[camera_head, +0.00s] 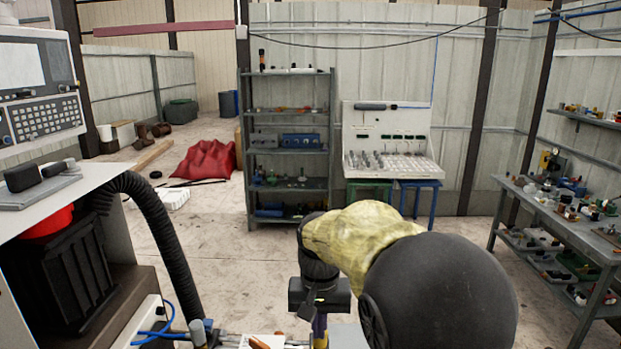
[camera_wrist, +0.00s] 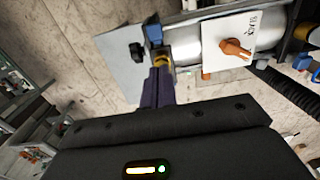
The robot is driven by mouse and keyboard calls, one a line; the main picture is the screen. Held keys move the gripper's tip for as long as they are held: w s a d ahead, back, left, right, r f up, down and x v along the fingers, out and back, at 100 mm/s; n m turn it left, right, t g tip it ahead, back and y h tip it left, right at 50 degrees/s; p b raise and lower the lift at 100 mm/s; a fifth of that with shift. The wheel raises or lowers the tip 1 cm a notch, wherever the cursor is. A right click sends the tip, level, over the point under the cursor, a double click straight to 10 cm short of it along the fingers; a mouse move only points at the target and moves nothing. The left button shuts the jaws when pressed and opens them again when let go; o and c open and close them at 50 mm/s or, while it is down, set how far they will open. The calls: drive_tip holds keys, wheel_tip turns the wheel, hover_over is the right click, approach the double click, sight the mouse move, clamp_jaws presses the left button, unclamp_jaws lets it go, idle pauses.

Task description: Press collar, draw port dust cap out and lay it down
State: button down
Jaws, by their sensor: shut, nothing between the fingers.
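My gripper (camera_head: 320,333) points down at the bottom middle of the head view. In the wrist view its dark fingers (camera_wrist: 160,72) are shut with nothing between them. Just past the fingertips is a yellow ring-like part (camera_wrist: 162,61), perhaps the collar. A blue piece (camera_wrist: 154,34) lies just beyond it. Whether the fingertips touch these parts I cannot tell. Beside them is a silver cylinder (camera_wrist: 208,40). I cannot tell surely which part is the dust cap. The port is partly hidden by the fingers.
A grey plate with a black knob (camera_wrist: 136,50) is on the left. A black hose (camera_head: 157,240) arches beside a cabinet at left. A shelf (camera_head: 289,185) and loaded bench (camera_head: 600,245) stand farther off.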

drive_tip(key=c, duration=1.6)
unclamp_jaws()
drive_tip(key=shift+c, duration=0.2)
drive_tip(key=shift+r, duration=0.1)
wheel_tip(320, 180, up, 17)
drive_tip(key=b, duration=0.1)
drive_tip(key=shift+b, duration=0.3)
drive_tip(key=shift+r, duration=0.1)
drive_tip(key=s+d+f+t, duration=0.15)
drive_tip(key=d+f, duration=0.25)
drive_tip(key=f, duration=0.4)
drive_tip(key=s+d+f+b, duration=0.1)
drive_tip(key=s+d+f, duration=0.15)
drive_tip(key=f, duration=0.45)
drive_tip(key=s+d+f, duration=0.1)
drive_tip(key=d+f, duration=0.3)
drive_tip(key=f, duration=0.4)
drive_tip(key=s+d+f+t, duration=0.1)
drive_tip(key=s+d+f, duration=0.2)
drive_tip(key=s+f, duration=0.4)
drive_tip(key=shift+s+b, duration=0.25)
drive_tip(key=shift+b, duration=0.2)
